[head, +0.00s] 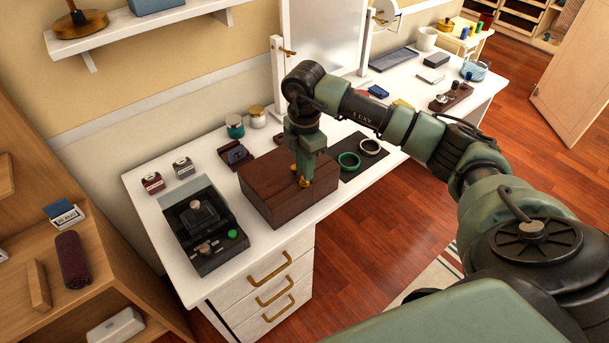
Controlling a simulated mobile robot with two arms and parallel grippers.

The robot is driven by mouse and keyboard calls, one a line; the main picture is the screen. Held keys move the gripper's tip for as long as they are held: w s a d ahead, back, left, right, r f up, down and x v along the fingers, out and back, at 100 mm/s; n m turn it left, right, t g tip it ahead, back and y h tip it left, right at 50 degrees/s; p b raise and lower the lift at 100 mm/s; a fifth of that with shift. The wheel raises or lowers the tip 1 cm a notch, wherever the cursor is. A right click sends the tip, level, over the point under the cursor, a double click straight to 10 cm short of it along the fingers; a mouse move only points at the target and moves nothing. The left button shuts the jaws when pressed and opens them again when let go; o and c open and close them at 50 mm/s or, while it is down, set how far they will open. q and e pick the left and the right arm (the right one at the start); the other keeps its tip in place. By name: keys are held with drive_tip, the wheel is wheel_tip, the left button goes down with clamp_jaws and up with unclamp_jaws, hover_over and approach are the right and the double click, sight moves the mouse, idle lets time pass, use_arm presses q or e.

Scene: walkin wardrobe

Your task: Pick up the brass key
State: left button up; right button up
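A dark brown wooden box (272,190) stands on the white desk. My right gripper (303,176) points down at the box's front right side, its fingertips at the upper edge. A small brass-coloured piece (305,183) shows right at the fingertips. It may be the brass key, but it is too small and too covered to tell. The fingers hide part of the box and this piece, so I cannot tell whether they grip it. My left gripper is not in view.
The white desk (165,230) holds a black tray-like case (203,232) left of the box. Green and white rings (348,162) lie on a dark mat to the right. A mirror (325,45) stands behind. Open wooden shelving (60,200) is at the left.

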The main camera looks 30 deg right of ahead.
drive_tip(key=shift+f, duration=1.35)
clamp_jaws()
drive_tip(key=shift+s, duration=0.1)
drive_tip(key=shift+r, duration=0.15)
drive_tip(key=shift+r, duration=0.25)
wheel_tip(320, 180, up, 19)
drive_tip(key=shift+r+b, duration=0.15)
drive_tip(key=shift+b, duration=0.25)
